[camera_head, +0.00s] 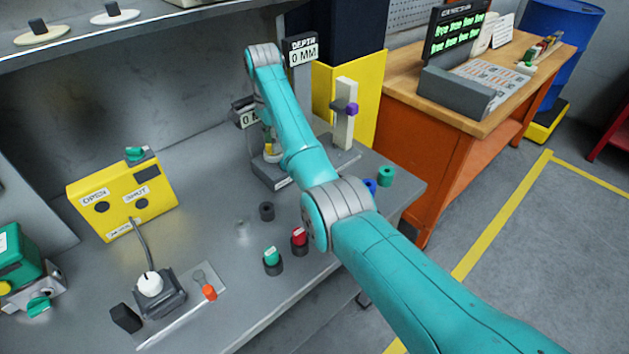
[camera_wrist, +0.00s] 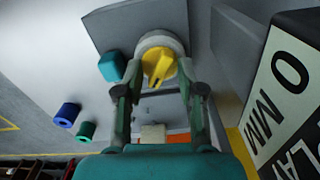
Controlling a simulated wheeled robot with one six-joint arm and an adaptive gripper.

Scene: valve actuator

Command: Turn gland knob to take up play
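In the wrist view a yellow knob (camera_wrist: 157,66) sits on a round pale base (camera_wrist: 160,41) over a grey plate; I take it to be the gland knob, though no label on it is readable. My gripper (camera_wrist: 160,77) has its two fingers spread, one on each side of the knob, with a gap showing to the yellow grip. Whether the fingertips touch the pale base I cannot tell. In the head view the yellow knob (camera_head: 268,148) is small and partly hidden by my arm, below the depth sign (camera_head: 302,52).
A teal block (camera_wrist: 112,66) stands close beside the left finger. A large 0 MM sign (camera_wrist: 284,95) is near on the right. In the head view a beige post (camera_head: 345,115) with a purple knob stands right of my arm. Several coloured pegs and a yellow box (camera_head: 124,192) are on the bench.

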